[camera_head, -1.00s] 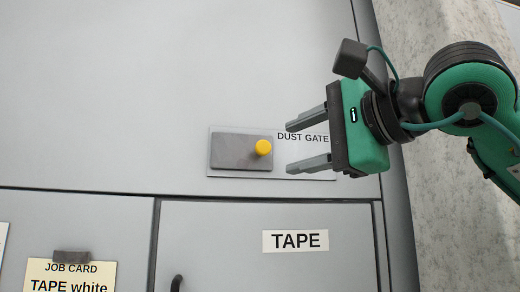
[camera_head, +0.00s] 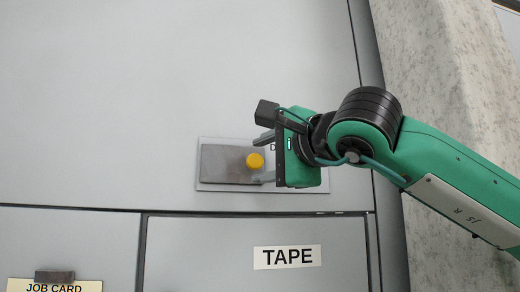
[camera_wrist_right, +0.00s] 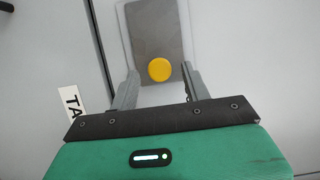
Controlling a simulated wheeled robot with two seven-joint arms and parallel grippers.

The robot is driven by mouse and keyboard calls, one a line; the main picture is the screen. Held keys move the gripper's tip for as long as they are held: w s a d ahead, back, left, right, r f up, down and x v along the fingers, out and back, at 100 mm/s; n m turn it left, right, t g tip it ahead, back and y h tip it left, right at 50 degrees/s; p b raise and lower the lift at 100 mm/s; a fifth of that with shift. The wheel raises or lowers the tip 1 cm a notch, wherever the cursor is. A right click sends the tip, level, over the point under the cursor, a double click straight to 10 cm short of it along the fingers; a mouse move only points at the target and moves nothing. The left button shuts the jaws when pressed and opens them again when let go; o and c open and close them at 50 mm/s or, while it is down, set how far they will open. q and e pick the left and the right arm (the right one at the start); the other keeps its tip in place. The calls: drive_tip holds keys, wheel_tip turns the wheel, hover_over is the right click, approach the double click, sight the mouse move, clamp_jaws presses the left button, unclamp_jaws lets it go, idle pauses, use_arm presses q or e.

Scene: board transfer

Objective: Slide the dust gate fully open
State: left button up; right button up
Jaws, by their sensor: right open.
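The dust gate is a dark grey sliding plate (camera_head: 220,165) on a lighter backing plate (camera_head: 235,188) on the cabinet front. The plate covers the left part of the backing. A yellow knob (camera_head: 255,160) sits near the plate's right end. My right gripper (camera_head: 262,160) is open, its fingers pointing left toward the knob. In the right wrist view the knob (camera_wrist_right: 159,69) lies just ahead of and between the two fingertips (camera_wrist_right: 160,75), with no finger seen pressing on it. The gripper hides most of the DUST GATE label. My left gripper is not in view.
Below the gate is a cabinet door with a TAPE label (camera_head: 287,257). A job card (camera_head: 55,285) hangs under a dark clip (camera_head: 54,276) at lower left. A mottled grey wall (camera_head: 425,90) stands right of the cabinet. The panel left of the gate is clear.

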drive_tip(key=shift+x, duration=0.75)
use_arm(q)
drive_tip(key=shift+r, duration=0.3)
